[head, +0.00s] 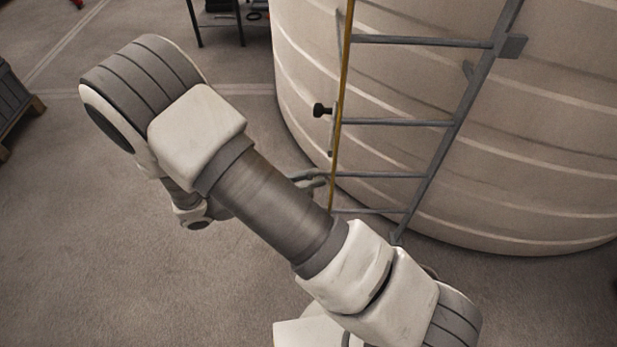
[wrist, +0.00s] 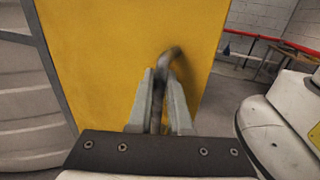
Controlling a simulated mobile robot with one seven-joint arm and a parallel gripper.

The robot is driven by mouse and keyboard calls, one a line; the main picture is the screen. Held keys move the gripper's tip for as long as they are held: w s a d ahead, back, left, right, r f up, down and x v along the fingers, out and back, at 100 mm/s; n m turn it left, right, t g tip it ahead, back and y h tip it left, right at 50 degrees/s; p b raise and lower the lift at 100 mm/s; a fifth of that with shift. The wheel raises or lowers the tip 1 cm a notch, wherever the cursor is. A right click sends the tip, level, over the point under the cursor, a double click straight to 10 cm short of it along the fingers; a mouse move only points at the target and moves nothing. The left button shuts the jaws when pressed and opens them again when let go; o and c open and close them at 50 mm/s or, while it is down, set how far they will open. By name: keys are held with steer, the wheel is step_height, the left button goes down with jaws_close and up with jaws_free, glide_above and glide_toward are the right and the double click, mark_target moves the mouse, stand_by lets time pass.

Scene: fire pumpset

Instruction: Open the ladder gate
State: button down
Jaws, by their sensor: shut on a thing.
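The ladder gate is a flat yellow panel (wrist: 120,45) that fills the middle of the wrist view. In the head view the gate (head: 345,70) shows nearly edge-on as a thin yellow strip along the left side of the grey ladder (head: 440,140). A dark bent handle (wrist: 171,56) stands in front of the panel. My gripper (wrist: 162,78) is shut on this handle, with one finger on each side of it. In the head view my gripper (head: 318,179) is small and partly hidden near the lower part of the strip.
A large beige ribbed tank (head: 500,180) stands behind the ladder. A black knob (head: 321,110) sits just left of the yellow strip. A dark table (head: 218,25) stands at the back, and a red rail (wrist: 285,45) shows in the wrist view.

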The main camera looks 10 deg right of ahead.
steer(key=shift+w+r, duration=0.1)
steer(key=shift+w, duration=0.05)
steer(key=c, duration=0.8)
jaws_free()
steer(key=shift+d, duration=0.1)
steer(key=shift+c, duration=0.2)
steer(key=s+a+b, duration=0.2)
steer(key=a, duration=1.5)
steer(key=shift+s+a, duration=0.15)
steer(key=shift+s, duration=0.25)
